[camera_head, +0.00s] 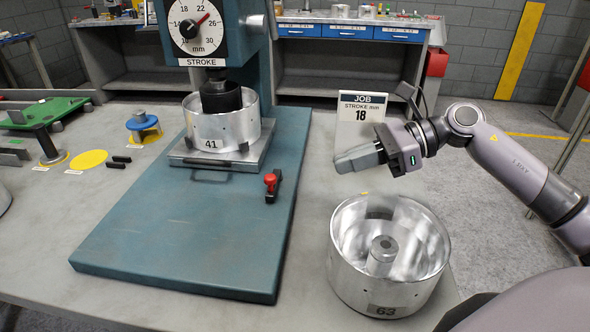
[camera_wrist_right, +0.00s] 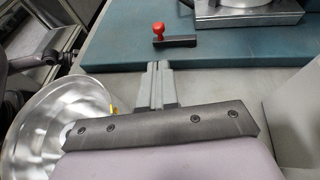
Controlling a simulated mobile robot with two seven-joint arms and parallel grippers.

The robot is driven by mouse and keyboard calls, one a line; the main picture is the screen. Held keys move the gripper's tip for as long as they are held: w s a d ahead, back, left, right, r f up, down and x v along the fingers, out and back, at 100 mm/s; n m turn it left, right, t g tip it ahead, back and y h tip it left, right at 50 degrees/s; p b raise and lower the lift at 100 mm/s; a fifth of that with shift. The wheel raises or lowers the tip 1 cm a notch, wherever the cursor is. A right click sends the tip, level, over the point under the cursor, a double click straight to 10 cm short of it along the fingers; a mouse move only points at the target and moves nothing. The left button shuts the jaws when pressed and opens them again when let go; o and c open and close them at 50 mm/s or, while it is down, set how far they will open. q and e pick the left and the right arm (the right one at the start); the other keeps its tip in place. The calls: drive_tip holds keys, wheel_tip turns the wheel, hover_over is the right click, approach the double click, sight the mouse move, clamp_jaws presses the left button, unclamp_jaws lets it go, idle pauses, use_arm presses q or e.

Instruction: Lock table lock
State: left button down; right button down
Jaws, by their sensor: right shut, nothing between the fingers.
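The table lock is a small black lever with a red knob (camera_head: 271,183). It sits on the blue press base (camera_head: 190,235), just in front of the sliding plate (camera_head: 222,158). In the right wrist view the red knob (camera_wrist_right: 158,29) is at the left end of the black lever (camera_wrist_right: 178,42), straight beyond my fingertips. My right gripper (camera_head: 345,162) is shut and empty. It hangs to the right of the lock, apart from it, above the grey table. Its closed fingers also show in the right wrist view (camera_wrist_right: 157,68). My left gripper is out of view.
A metal housing marked 41 (camera_head: 212,132) stands on the plate under the press ram. A larger housing marked 63 (camera_head: 387,290) stands below my right gripper. A job card reading 18 (camera_head: 360,108) stands behind it. The table between base and housing is clear.

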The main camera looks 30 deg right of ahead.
sight(273, 178)
use_arm(q)
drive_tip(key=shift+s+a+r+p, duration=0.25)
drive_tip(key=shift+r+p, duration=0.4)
drive_tip(key=shift+p, duration=0.5)
use_arm(e)
drive_tip(key=x, duration=0.6)
drive_tip(key=r+x, duration=0.1)
drive_tip(key=x, duration=0.3)
drive_tip(key=shift+w+a, duration=0.1)
drive_tip(key=shift+a, duration=0.05)
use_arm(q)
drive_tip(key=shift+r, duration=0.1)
use_arm(e)
drive_tip(key=shift+a+r, duration=0.1)
